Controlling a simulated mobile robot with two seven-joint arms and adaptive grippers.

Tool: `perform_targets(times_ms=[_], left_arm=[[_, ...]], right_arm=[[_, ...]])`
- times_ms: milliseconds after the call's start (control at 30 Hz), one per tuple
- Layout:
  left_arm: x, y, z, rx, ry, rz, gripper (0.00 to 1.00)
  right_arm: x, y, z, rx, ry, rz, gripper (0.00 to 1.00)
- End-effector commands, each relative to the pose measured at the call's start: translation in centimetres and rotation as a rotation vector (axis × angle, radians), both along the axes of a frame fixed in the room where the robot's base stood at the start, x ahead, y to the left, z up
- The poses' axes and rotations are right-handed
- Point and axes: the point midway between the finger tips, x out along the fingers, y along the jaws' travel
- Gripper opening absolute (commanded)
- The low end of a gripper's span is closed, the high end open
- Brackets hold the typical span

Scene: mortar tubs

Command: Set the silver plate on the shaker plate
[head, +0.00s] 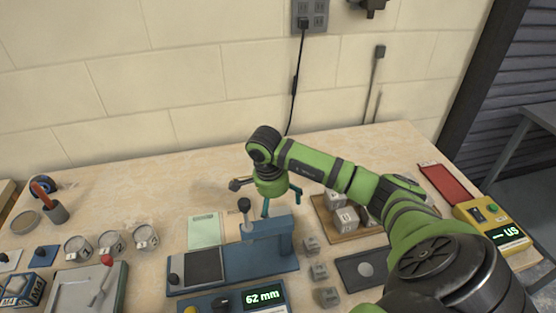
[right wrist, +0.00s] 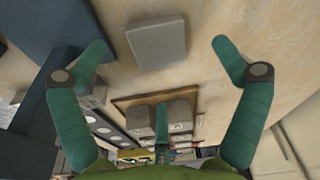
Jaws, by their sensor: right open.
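The silver plate (right wrist: 157,42) is a flat grey square lying on the table in the right wrist view. I cannot make it out in the head view, where the blue machine and my gripper cover that area. My right gripper (head: 282,200) is behind the blue machine, pointing down. In the right wrist view its open fingers (right wrist: 161,48) are either side of the silver plate with clear gaps, holding nothing. A dark square plate (head: 204,266) on the blue machine looks like the shaker plate; its top is bare. My left gripper is not in view.
The blue machine's upright (head: 286,236) stands close to my right gripper. A wooden tray (head: 352,237) with grey cubes is to the right, with loose small cubes (head: 320,271) before it. A yellow box (head: 492,222) is far right. Several cups (head: 112,243) stand left.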

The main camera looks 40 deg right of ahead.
Motion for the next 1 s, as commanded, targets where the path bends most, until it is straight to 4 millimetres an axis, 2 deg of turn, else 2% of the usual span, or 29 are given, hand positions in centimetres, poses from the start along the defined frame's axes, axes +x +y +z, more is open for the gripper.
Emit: perform_targets(times_ms=[67,167,333,433,567,667,700,767,800,1000], left_arm=[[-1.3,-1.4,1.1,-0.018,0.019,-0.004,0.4],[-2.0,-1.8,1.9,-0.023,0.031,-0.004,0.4],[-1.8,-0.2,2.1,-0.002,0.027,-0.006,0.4],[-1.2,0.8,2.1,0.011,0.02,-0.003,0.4],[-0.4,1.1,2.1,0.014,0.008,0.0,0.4],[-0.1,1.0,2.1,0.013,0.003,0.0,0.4],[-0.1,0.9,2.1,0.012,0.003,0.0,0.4],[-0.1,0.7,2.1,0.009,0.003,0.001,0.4],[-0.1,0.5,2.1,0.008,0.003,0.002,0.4],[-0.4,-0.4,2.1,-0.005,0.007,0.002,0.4]], right_arm=[[-0.4,-0.3,-0.8,0.002,0.007,-0.001,0.97],[-0.6,-0.7,-2.4,0.004,0.006,-0.001,0.97],[-0.5,-0.9,-4.1,0.001,0.001,0.001,0.97],[-0.4,-1.0,-4.4,0.0,0.0,0.001,0.97],[-0.4,-1.0,-4.4,0.0,0.0,0.001,0.97],[-0.4,-1.0,-4.3,0.0,0.0,0.001,0.61],[-0.4,-1.0,-4.3,0.0,0.0,0.001,0.45],[-0.4,-1.0,-4.3,0.0,0.0,0.001,0.21],[-0.4,-1.0,-4.3,0.0,0.0,0.001,0.13],[-0.4,-1.0,-4.3,0.0,0.0,0.001,0.13]])
